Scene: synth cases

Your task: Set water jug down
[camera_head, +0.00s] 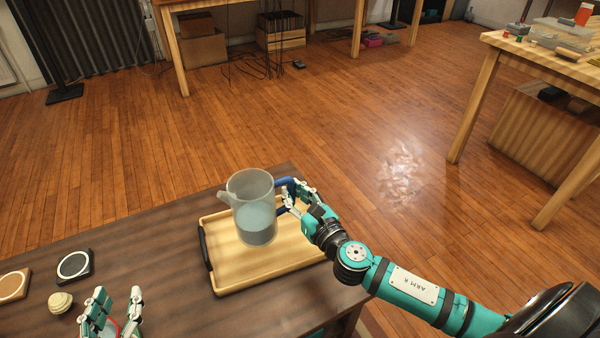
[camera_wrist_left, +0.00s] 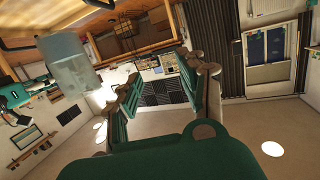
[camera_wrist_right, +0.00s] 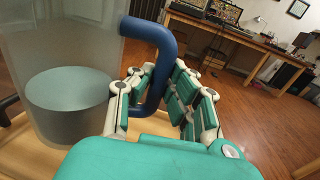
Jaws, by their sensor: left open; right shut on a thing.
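The water jug (camera_head: 252,205) is a clear, grey-tinted pitcher with a blue handle (camera_wrist_right: 152,40), part filled with water. It is upright over the light wooden tray (camera_head: 262,274); I cannot tell whether its base touches the tray. My right gripper (camera_head: 294,197) is shut on the jug's handle, at the jug's right side. In the right wrist view the jug (camera_wrist_right: 62,75) fills the left side, with the handle between the fingers. My left gripper (camera_head: 112,308) is open and empty at the bottom left, apart from the jug. The jug also shows in the left wrist view (camera_wrist_left: 68,65).
The tray lies on a dark wooden table (camera_head: 150,260) and has a black handle (camera_head: 205,248) on its left. Two coasters, one dark (camera_head: 74,265) and one brown (camera_head: 14,285), and a pale ball (camera_head: 60,302) lie left. Bare tabletop lies between them and the tray.

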